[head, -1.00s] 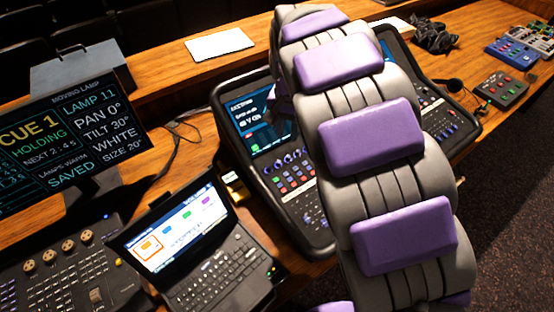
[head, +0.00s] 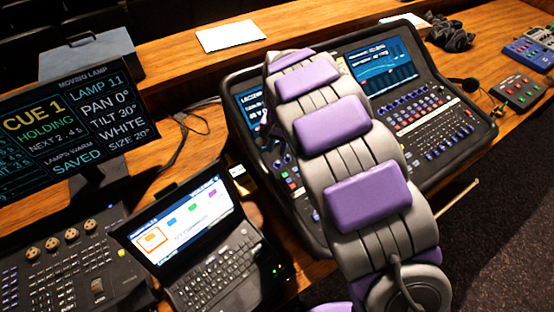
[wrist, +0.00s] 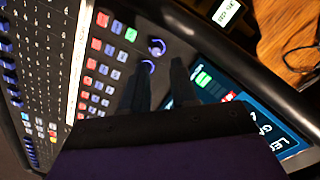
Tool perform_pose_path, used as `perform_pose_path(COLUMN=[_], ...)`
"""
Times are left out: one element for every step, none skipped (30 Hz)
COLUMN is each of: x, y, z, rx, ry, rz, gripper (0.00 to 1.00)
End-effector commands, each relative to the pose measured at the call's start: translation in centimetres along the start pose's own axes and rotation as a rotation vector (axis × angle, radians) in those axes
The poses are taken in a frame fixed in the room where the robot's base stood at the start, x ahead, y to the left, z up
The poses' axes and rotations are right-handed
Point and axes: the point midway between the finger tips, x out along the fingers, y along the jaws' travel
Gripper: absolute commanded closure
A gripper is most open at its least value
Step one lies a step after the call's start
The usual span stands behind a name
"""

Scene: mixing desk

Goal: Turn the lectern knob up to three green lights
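My gripper (wrist: 159,65) shows in the wrist view as two dark fingers with a gap between them, open and empty. It is over the mixing desk's panel, beside two blue round knobs: an upper one (wrist: 157,47) and a lower one (wrist: 148,66) close to the fingertips. I cannot tell whether a finger touches a knob, or which knob is the lectern's. The desk's left screen (wrist: 212,85) carries a short row of green marks, partly behind a finger; their count is unclear. In the head view this screen (head: 250,104) is partly covered by my arm, which also hides my fingertips.
The mixing desk (head: 482,120) has a raised black rim and a second screen (head: 380,68). A laptop (head: 215,262), a cue monitor (head: 75,120) and a lighting console (head: 60,265) stand to the left. A small button box (head: 518,92) lies to the right.

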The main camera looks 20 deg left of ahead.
Motion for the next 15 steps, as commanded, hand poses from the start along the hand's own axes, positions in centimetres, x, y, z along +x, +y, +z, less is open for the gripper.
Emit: perform_pose_path(x=[1.2, 1.7, 2.4, 2.9, 3.3, 3.9, 4.2, 4.5, 4.9, 5.2, 5.4, 5.6, 5.8, 5.9, 6.0], y=[0.1, 0.1, 0.2, 0.3, 0.3, 0.4, 0.4, 0.4, 0.4, 0.3, 0.3, 0.3, 0.3, 0.2, 0.2], z=[0.0, 0.0, 0.1, 0.1, 0.1, 0.1, 0.1, 0.1, 0.1, 0.0, 0.0, 0.0, 0.0, 0.0, 0.0], rx=[0.001, 0.001, 0.001, 0.001, 0.001, 0.001, 0.001, 0.001, 0.000, 0.000, 0.000, 0.000, 0.000, 0.000, 0.000], ry=[-0.002, -0.002, -0.003, -0.004, -0.004, -0.004, -0.003, -0.002, -0.001, -0.001, -0.001, -0.001, -0.001, -0.001, -0.001], rz=[0.000, 0.000, -0.001, 0.000, -0.001, -0.001, -0.002, -0.002, -0.003, -0.003, -0.003, -0.003, -0.002, -0.002, -0.002], gripper=[0.72, 0.72, 0.72, 0.72, 0.72, 0.72, 0.72, 0.72, 0.72, 0.72, 0.72, 0.72, 0.72, 0.72, 0.72])
